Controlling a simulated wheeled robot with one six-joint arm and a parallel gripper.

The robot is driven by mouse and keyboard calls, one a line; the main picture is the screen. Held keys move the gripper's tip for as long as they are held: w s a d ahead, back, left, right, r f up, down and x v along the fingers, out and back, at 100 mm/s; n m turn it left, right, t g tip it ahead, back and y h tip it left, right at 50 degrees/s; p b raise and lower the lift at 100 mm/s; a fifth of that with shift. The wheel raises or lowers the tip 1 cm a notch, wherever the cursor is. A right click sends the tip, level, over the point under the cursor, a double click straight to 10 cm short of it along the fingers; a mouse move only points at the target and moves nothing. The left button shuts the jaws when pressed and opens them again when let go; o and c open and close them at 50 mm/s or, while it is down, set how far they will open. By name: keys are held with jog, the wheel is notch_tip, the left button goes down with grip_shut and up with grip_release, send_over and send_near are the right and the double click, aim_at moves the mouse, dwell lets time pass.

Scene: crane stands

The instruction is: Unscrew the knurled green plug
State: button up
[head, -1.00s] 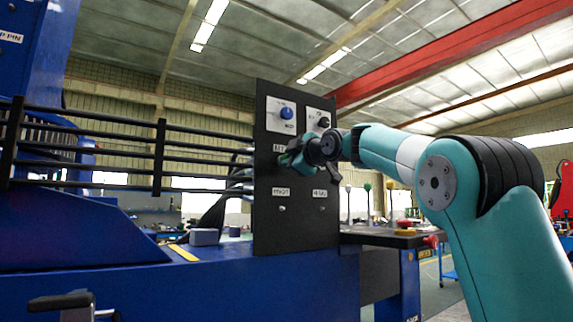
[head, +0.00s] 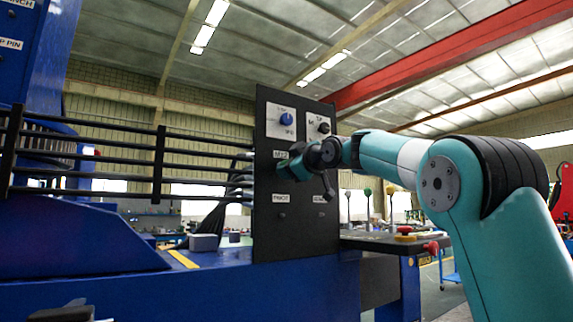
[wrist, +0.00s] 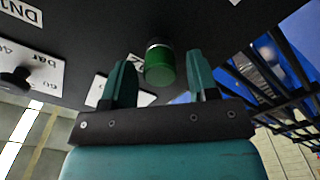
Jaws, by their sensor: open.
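The knurled green plug (wrist: 159,66) sticks out of the black panel in the wrist view, with a dark collar at its base. My gripper (wrist: 162,60) is open, with one teal finger on each side of the plug and a visible gap to each. The plug lies between the fingers, near their tips; I cannot tell the exact depth. In the head view my gripper (head: 288,168) is at the middle of the black panel (head: 295,235), where the gripper hides the plug.
A blue knob (head: 286,119) and a black knob (head: 323,128) sit on white plates above my gripper. Dark bars (head: 90,147) run left of the panel. A bench (head: 385,238) with a red button (head: 430,247) stands at the right.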

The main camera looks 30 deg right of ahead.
jog(key=m+p, duration=1)
jog(key=m, duration=1.7)
